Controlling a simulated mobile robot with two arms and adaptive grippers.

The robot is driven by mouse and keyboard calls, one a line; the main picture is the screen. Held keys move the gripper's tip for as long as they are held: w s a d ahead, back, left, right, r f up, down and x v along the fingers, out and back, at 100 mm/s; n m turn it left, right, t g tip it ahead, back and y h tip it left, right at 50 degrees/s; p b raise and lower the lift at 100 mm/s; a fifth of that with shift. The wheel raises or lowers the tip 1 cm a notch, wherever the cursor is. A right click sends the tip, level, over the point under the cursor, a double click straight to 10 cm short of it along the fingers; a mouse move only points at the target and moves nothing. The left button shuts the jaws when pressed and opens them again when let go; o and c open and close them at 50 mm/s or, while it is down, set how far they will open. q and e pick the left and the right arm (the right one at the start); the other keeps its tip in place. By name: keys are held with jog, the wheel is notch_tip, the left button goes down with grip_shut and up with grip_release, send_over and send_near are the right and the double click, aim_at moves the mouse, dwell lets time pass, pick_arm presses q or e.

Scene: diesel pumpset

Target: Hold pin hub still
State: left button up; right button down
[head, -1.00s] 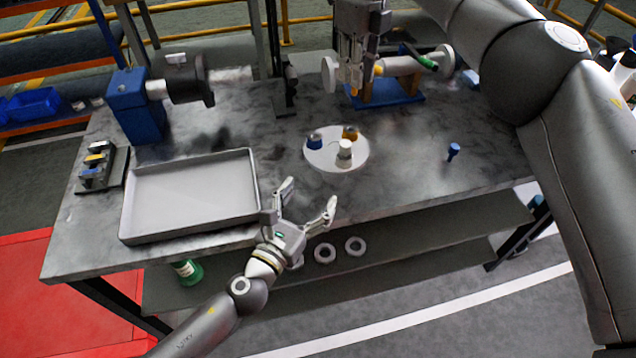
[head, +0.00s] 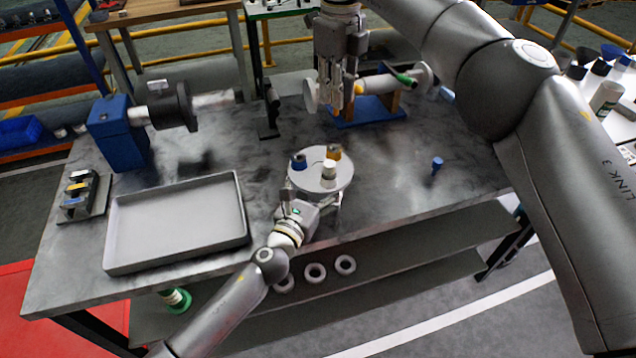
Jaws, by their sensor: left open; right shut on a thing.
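A shaft assembly with a pale disc (head: 310,96) at its left end lies across a blue stand (head: 370,112) at the back of the table. My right gripper (head: 345,92) points down beside this disc and is shut on the pin hub; the fingers and the disc hide most of the hub. A small yellow part (head: 359,88) shows at the fingertips. My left gripper (head: 313,194) is open and empty, at the near edge of a round white plate (head: 309,184) that carries a blue, an orange and a white piece.
A grey tray (head: 112,236) lies at the table's left front. A blue-based machine (head: 118,134) and a black upright (head: 268,118) stand behind it. A small blue piece (head: 437,164) stands right of the plate, with bare tabletop around it.

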pick_arm(q)
jog(key=shift+c, duration=0.3)
jog(key=shift+c, duration=0.9)
grip_shut()
dwell(0.5)
dwell(0.5)
